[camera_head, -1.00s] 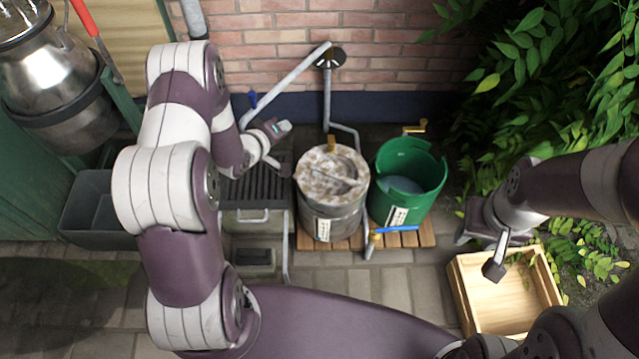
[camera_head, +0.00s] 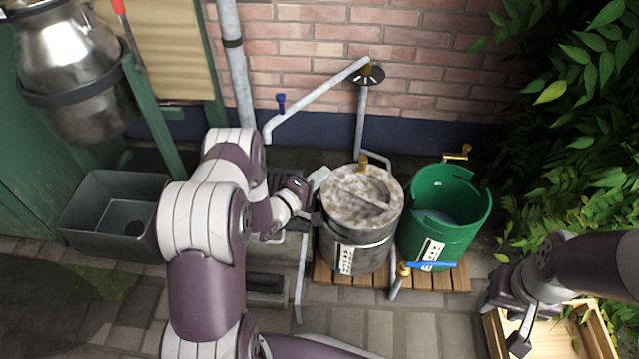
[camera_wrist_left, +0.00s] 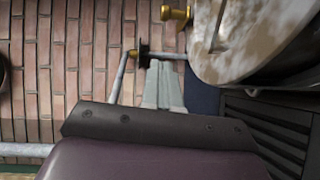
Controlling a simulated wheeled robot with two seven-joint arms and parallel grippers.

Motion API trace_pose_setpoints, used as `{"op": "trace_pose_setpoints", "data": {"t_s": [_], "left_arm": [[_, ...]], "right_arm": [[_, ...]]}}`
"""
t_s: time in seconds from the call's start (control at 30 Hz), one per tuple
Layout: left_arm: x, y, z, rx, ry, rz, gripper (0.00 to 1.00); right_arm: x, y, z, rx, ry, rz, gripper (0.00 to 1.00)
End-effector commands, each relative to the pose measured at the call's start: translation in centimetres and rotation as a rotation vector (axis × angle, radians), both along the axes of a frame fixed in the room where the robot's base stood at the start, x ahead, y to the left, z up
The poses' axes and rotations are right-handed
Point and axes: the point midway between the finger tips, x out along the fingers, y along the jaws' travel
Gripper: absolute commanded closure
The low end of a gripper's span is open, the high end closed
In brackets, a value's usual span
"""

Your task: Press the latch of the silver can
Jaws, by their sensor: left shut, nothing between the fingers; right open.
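The silver can (camera_head: 362,252) stands on wooden slats in the head view, with a pale mottled lid (camera_head: 350,190) and a white label. A small brass piece (camera_head: 363,160), which looks like its latch, sits at the lid's back edge; it also shows in the left wrist view (camera_wrist_left: 174,13). My left gripper (camera_head: 319,178) is shut and empty, its tips beside the left rim of the can; in the left wrist view its fingers (camera_wrist_left: 163,88) point toward the wall. Contact with the can cannot be told. My right gripper (camera_head: 515,325) is open and empty at lower right.
A green can (camera_head: 452,232) with a brass crank and blue-handled tap stands close on the right. A pipe (camera_head: 315,100) runs behind. A metal churn (camera_head: 72,60) and grey basin (camera_head: 90,210) are at left. A wooden crate (camera_head: 495,335) lies below my right gripper.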

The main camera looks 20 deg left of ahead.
Motion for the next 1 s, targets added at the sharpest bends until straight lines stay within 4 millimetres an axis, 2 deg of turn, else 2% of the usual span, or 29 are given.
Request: {"op": "trace_pose_setpoints", "data": {"t_s": [0.03,0.27,0.4,0.5,1.0], "left_arm": [[1.1,-0.5,-0.7,0.002,-0.005,-0.003,1.00],[5.6,-2.2,-1.1,0.000,-0.004,-0.002,1.00],[6.4,-4.2,-1.2,0.000,-0.003,-0.002,1.00],[6.8,-5.0,-1.1,0.001,-0.001,0.000,1.00],[7.0,-5.6,-0.9,0.000,0.000,0.003,1.00]], "right_arm": [[0.0,0.0,-1.4,0.000,0.000,0.000,0.57],[0.0,0.0,-4.1,0.000,0.001,0.000,0.57],[0.0,0.0,-5.4,0.000,0.001,0.000,0.57],[0.0,0.0,-5.8,0.000,0.001,0.000,0.57],[0.0,0.0,-5.8,0.000,0.000,0.000,0.57]]}}
